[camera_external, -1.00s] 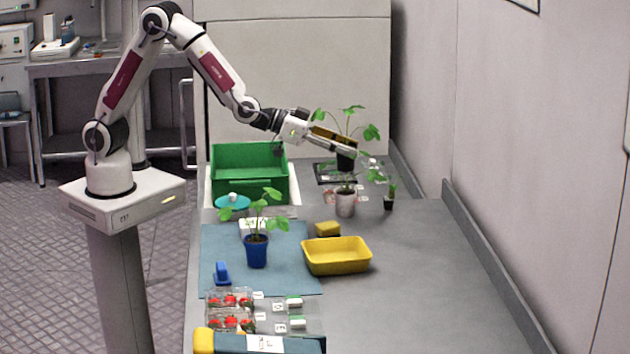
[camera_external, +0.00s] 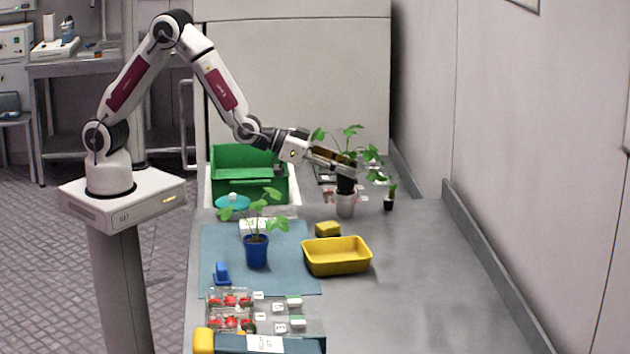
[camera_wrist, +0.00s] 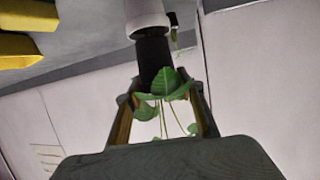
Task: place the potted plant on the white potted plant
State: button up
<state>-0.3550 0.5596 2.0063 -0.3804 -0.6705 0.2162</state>
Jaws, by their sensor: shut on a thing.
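My gripper (camera_external: 345,166) is shut on a potted plant in a black pot (camera_external: 346,185), whose green leaves spread above the fingers. The white potted plant's pot (camera_external: 345,205) stands on the grey table directly below. The black pot's lower end is at the white pot's rim; whether it rests there or is just inside, I cannot tell. In the wrist view the black pot (camera_wrist: 153,55) sits between my fingers, with leaves (camera_wrist: 168,85) in front, and its end meets the white pot (camera_wrist: 146,17). The white pot's own leaves are mostly hidden.
A small dark potted plant (camera_external: 389,203) stands close to the right of the white pot. A green crate (camera_external: 250,187) is to the left. A yellow tray (camera_external: 337,262), a yellow block (camera_external: 327,229) and a blue-potted plant (camera_external: 257,250) are nearer. The right side of the table is clear.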

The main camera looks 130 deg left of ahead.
jog(key=shift+f, duration=0.25)
jog(key=shift+f, duration=0.1)
jog(key=o, duration=1.1)
jog(key=shift+o, duration=0.2)
jog(key=v, duration=1.2)
dwell(0.5)
